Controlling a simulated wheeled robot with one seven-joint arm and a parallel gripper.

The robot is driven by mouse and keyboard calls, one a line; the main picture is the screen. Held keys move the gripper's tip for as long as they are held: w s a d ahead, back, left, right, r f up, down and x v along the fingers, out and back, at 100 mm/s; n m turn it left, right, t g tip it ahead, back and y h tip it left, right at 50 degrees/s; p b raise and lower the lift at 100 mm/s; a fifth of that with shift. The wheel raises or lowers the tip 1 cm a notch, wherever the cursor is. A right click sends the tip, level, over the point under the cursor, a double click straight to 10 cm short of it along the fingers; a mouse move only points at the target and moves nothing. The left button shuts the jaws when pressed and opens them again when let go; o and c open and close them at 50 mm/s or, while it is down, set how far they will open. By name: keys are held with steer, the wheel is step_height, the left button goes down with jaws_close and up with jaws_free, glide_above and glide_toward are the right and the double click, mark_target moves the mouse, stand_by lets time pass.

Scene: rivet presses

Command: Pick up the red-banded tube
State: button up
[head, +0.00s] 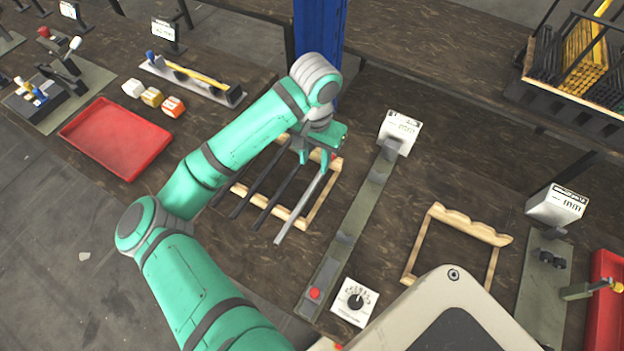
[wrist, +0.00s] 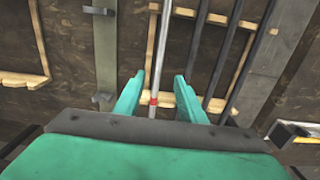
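The red-banded tube is light silver-grey and lies across a wooden rack. It shows in the head view (head: 300,213) as the rightmost tube and in the wrist view (wrist: 163,45). In the wrist view its red band is near the base of my fingers. My gripper (head: 314,163) is over the far end of the rack. In the wrist view my gripper (wrist: 160,80) is open, with the tube seen between its two fingers and a gap on both sides. I cannot tell how far down the fingers reach. My gripper partly hides the tube's far end in the head view.
Several dark tubes (head: 276,195) lie beside it on the wooden rack (head: 327,188). A green press rail (head: 352,225) stands close on the right. An empty wooden rack (head: 409,258) is farther right. A red tray (head: 117,138) is at left.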

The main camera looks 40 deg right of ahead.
glide_above(314, 182)
steer(key=f, duration=0.4)
steer(key=shift+w+f, duration=0.25)
steer(key=shift+s+f, duration=0.2)
steer(key=shift+f, duration=1.05)
steer(key=shift+s+f, duration=0.2)
steer(key=shift+f, duration=1.05)
steer(key=shift+w, duration=0.1)
jaws_close()
